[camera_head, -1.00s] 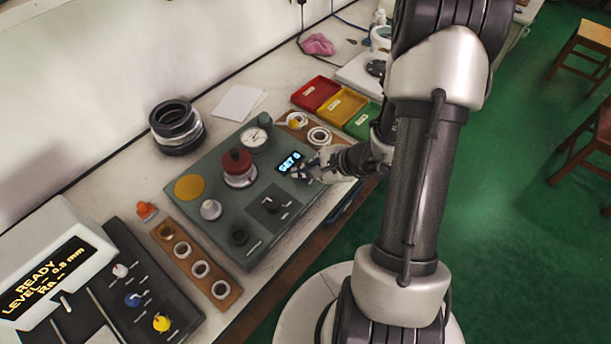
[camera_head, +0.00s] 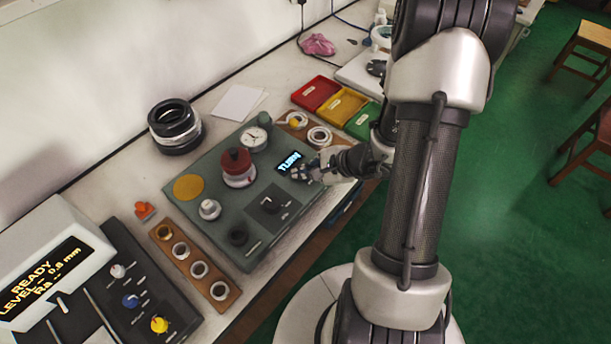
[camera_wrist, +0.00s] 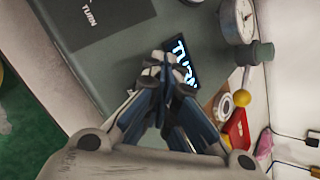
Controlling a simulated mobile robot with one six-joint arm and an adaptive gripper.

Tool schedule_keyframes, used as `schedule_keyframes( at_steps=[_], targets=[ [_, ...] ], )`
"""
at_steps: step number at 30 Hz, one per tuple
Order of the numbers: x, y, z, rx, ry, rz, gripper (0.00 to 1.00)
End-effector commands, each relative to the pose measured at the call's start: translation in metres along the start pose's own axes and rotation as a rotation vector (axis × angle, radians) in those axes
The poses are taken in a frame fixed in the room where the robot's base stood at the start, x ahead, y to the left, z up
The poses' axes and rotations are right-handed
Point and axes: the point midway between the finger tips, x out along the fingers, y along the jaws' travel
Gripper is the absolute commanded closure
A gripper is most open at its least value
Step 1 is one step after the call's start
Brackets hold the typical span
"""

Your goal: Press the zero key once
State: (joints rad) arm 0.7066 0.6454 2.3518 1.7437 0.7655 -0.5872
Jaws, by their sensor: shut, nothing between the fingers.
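My gripper (camera_head: 303,174) is shut and empty. In the wrist view the closed fingertips (camera_wrist: 168,62) are at the edge of the same display (camera_wrist: 183,74) and close to the panel face. I cannot make out the zero key; the fingers cover the panel there. Whether the tips touch the panel, I cannot tell.
The panel also carries a dial gauge (camera_head: 253,138), a red-topped post (camera_head: 237,164) and knobs. Ring trays (camera_head: 190,262), stacked dark rings (camera_head: 175,126), colored bins (camera_head: 340,104) and a readout box (camera_head: 45,262) stand around it. The green floor to the right holds stools.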

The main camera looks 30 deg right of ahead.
Motion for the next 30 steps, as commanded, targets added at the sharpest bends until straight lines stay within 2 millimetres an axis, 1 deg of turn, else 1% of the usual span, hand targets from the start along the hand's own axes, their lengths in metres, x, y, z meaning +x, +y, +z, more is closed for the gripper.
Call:
schedule_keyframes(
  at_steps=[6, 15, 25, 30],
  targets=[
    [-0.001, 0.000, 0.001, 0.000, 0.001, 0.001, 1.00],
    [-0.010, -0.007, 0.007, 0.000, 0.000, 0.001, 1.00],
    [-0.011, -0.007, 0.008, 0.000, 0.000, 0.001, 1.00],
    [-0.018, -0.013, 0.013, -0.001, 0.001, 0.000, 1.00]
  ],
)
